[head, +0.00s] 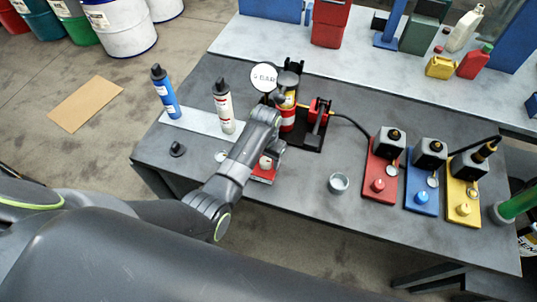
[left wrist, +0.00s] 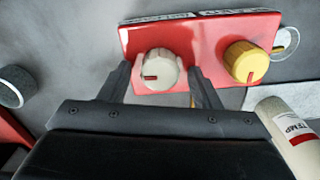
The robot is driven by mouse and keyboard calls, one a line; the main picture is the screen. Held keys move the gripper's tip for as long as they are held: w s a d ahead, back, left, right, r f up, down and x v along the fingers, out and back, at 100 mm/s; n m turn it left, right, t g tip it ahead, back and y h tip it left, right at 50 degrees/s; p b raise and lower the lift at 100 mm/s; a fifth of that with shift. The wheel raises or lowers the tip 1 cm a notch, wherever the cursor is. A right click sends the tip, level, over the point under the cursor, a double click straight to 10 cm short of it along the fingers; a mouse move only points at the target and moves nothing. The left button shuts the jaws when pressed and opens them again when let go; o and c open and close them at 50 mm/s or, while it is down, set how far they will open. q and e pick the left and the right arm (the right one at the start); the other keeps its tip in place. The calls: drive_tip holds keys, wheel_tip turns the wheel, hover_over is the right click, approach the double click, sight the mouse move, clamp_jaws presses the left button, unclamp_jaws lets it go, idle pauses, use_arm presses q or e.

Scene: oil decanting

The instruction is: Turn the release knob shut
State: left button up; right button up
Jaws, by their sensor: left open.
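A red control panel (left wrist: 210,30) carries a white knob (left wrist: 158,70) with a red mark at its left side and a yellow knob (left wrist: 246,61). Labels at the panel's edge are too oblique to read, so I cannot tell by name which is the release knob. In the head view the panel (head: 262,180) shows partly below my left gripper (head: 268,155). In the left wrist view my left gripper (left wrist: 160,72) is open, its fingers on either side of the white knob. Whether they touch it is unclear. My right gripper is not in view.
A red cylinder (head: 288,117) with a white dial (head: 264,77) stands behind my left gripper. A white bottle (head: 223,105) and blue bottle (head: 164,92) stand left. A grey cup (head: 339,183) and red (head: 378,200), blue (head: 422,203) and yellow (head: 463,208) stations are right.

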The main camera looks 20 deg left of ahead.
use_arm(q)
drive_tip(key=shift+s, duration=0.15)
drive_tip(key=shift+r, duration=0.1)
drive_tip(key=shift+c, duration=1.1)
drive_tip(key=c, duration=0.8)
drive_tip(key=shift+o, duration=0.2)
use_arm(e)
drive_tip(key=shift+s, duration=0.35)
